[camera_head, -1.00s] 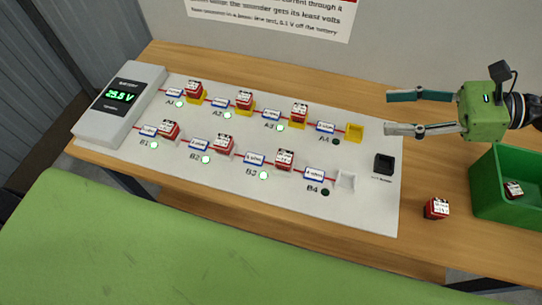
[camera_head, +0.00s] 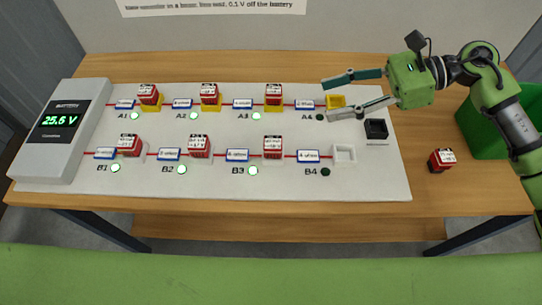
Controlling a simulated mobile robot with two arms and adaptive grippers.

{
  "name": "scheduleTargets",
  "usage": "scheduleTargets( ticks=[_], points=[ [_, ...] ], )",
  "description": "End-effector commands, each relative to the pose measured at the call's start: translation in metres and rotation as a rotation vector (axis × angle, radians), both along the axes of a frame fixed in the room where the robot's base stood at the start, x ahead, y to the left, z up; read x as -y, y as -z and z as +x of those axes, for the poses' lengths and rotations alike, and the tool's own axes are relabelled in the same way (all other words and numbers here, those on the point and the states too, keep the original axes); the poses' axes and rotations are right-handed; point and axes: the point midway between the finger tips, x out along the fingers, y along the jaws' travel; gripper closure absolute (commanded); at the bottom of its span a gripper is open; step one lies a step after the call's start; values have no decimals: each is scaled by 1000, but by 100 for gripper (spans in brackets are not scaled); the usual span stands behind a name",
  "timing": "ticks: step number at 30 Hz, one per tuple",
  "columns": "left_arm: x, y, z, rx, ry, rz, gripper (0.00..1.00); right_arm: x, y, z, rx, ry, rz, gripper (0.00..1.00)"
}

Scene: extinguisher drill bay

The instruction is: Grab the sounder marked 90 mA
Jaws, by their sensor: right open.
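Several red sounders with white labels sit on the white board: one (camera_head: 149,94) by A1, one (camera_head: 209,94) by A2, one (camera_head: 273,94) by A3, one (camera_head: 129,145) by B1, one (camera_head: 200,146) by B2 and one (camera_head: 273,147) by B3. Another sounder (camera_head: 440,160) stands on the table right of the board. The labels are too small to read, so I cannot tell which is 90 mA. My left gripper is out of view.
The white B4 socket (camera_head: 345,154) is empty. A black holder (camera_head: 376,129) sits at the board's right end. A green bin (camera_head: 474,132) at the right is partly hidden by my right arm. A meter (camera_head: 62,122) reading about 25.6 V stands at the left.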

Motion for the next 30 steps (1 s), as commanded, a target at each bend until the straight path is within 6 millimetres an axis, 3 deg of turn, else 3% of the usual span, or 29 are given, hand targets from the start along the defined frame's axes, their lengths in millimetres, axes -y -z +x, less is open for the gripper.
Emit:
scheduleTargets(
  ticks=[1,6,12,17,30],
  points=[
    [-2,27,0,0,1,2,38,0,27,0,0,-1,0,49],
    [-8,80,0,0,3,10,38,0,80,0,0,0,0,49],
    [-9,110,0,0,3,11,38,0,110,0,0,0,0,49],
    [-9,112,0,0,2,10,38,-4,114,0,0,-1,2,49],
    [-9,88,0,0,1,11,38,-73,140,-1,-2,-1,2,49]
  ],
)
